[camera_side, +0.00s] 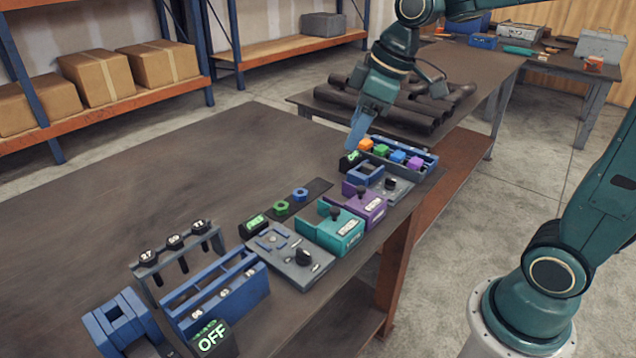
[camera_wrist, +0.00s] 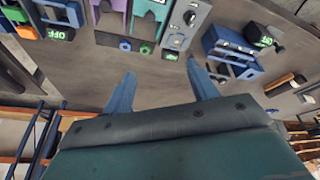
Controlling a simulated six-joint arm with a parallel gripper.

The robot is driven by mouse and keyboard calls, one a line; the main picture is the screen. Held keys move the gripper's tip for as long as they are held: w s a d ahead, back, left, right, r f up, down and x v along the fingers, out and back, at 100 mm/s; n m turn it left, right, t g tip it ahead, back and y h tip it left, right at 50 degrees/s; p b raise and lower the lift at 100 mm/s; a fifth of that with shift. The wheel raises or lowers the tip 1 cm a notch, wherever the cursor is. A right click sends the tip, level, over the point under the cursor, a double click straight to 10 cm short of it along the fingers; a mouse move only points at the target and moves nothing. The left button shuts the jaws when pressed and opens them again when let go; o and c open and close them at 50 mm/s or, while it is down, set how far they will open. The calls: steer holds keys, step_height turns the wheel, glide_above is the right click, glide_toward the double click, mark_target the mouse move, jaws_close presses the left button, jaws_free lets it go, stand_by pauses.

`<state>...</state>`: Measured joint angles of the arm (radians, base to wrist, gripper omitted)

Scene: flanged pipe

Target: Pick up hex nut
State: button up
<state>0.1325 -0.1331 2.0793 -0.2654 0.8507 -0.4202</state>
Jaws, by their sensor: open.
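A green hex nut (camera_side: 281,208) and a blue hex nut (camera_side: 300,194) lie apart on a dark strip on the near workbench, behind the teal and purple fixtures. In the wrist view the green nut (camera_wrist: 146,49) is small, beyond the gap between my fingers. My gripper (camera_side: 355,145) is above the bench, right of and farther back than the nuts, beside the rack of coloured blocks. In the wrist view my gripper (camera_wrist: 160,78) has its two blue fingers wide apart with nothing between them.
A teal fixture (camera_side: 333,230), a purple fixture (camera_side: 366,208) and a grey knob panel (camera_side: 290,258) stand along the front edge. A rack of coloured blocks (camera_side: 400,157) is near my gripper. A blue rack (camera_side: 222,295) stands front left. The bench's left half (camera_side: 150,190) is clear.

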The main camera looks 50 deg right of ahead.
steer(key=w+d+f+n+y, duration=0.1)
steer(key=w+d+f+n, duration=0.1)
steer(key=w+f, duration=0.4)
steer(key=w+d+f+n+g+y, duration=0.1)
steer(key=w+f+n, duration=0.3)
steer(key=w, duration=0.6)
step_height(320, 180, down, 3)
steer(key=shift+w+d+r+g, duration=0.15)
steer(key=shift+w+d+g, duration=0.2)
steer(key=shift+d, duration=0.2)
glide_above(282, 205)
steer(key=s+d, duration=0.1)
steer(key=d, duration=0.1)
steer(key=f, duration=0.7)
steer(key=shift+s+d+f, duration=0.1)
steer(key=shift+s+f, duration=0.1)
steer(key=shift+f, duration=0.25)
steer(key=shift+x, duration=2.65)
